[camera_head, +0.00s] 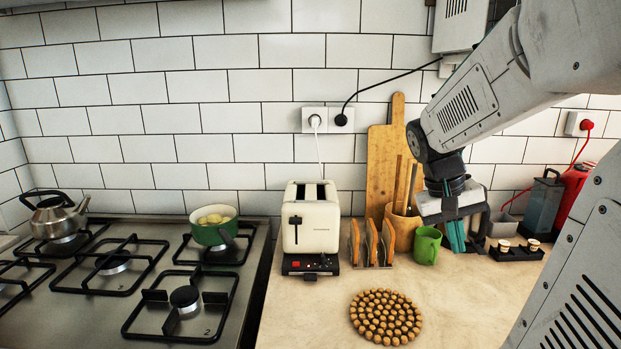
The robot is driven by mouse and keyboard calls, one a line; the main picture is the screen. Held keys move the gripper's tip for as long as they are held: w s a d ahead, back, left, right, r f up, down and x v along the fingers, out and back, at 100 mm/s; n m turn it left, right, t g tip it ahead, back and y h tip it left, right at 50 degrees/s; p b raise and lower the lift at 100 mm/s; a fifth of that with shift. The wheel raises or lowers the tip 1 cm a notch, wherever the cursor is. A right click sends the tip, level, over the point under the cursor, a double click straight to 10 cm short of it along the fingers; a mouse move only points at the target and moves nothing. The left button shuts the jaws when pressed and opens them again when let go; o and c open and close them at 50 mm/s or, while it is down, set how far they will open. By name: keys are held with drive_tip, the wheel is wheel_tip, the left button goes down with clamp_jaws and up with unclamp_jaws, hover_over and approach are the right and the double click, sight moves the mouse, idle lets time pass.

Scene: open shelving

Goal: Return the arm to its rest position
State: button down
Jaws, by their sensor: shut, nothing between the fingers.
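My arm comes in from the upper right and bends down over the right part of the counter. My gripper (459,246) points down at its end, with teal fingers shut and nothing between them. It is just right of a green mug (427,246) in the picture. I cannot tell whether the fingers touch the counter or hang just above it. Another grey link of mine fills the lower right corner.
A toaster (310,222), toast rack (371,245), wooden utensil holder (402,228) and cutting board (385,160) stand left of the gripper. A small black tray (515,252) is to its right. A round cork trivet (386,316) lies in front. A stove (130,270) is at left.

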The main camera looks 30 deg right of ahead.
drive_tip(key=s+a+n+t+y, duration=0.1)
drive_tip(key=s+a+n+t, duration=0.1)
drive_tip(key=a, duration=1)
drive_tip(key=s+a+n+t+y, duration=0.1)
drive_tip(key=a+n, duration=0.4)
drive_tip(key=a, duration=0.7)
drive_tip(key=shift+s+a+t+y, duration=0.2)
drive_tip(key=shift+s+t+y, duration=0.25)
drive_tip(key=shift+s, duration=0.45)
